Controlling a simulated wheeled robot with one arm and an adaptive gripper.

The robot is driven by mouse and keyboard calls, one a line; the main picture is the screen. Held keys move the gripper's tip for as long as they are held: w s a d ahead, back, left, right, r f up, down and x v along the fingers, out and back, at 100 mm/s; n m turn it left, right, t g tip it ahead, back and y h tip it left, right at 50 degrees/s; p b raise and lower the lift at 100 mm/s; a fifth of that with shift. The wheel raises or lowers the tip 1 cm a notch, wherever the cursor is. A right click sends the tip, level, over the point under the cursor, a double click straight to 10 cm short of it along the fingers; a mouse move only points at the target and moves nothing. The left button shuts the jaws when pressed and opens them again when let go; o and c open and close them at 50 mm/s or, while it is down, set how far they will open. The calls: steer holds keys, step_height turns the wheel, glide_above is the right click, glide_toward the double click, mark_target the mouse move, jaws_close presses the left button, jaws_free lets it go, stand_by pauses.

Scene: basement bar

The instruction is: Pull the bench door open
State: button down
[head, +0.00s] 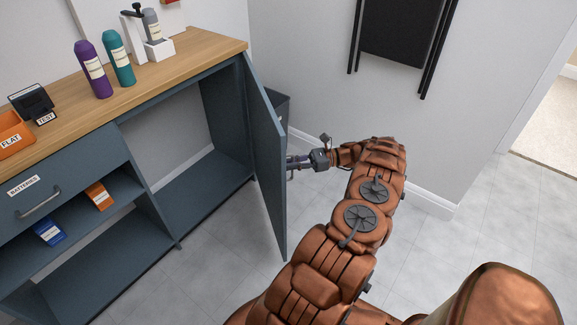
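The bench door (266,155) is a dark blue-grey panel, hinged at the right end of the bench (150,88). It stands wide open, swung out toward the camera, and the compartment behind it shows empty. My gripper (296,162) is at the right side of the door, at about mid-height. The door hides its fingertips, so I cannot tell whether they touch the door or hold a handle.
Purple (93,70) and teal (119,58) bottles stand on the wooden top. A drawer labelled BATTERIES (40,185) is at left. A dark bin (276,103) sits behind the door. A wall with a black panel (405,30) stands beyond my arm. The tiled floor (215,235) before the bench is clear.

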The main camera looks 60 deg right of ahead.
steer(key=shift+s+d, duration=0.2)
steer(key=shift+s, duration=0.05)
stand_by(0.4)
steer(key=c, duration=1.5)
jaws_free()
steer(key=shift+r, duration=5)
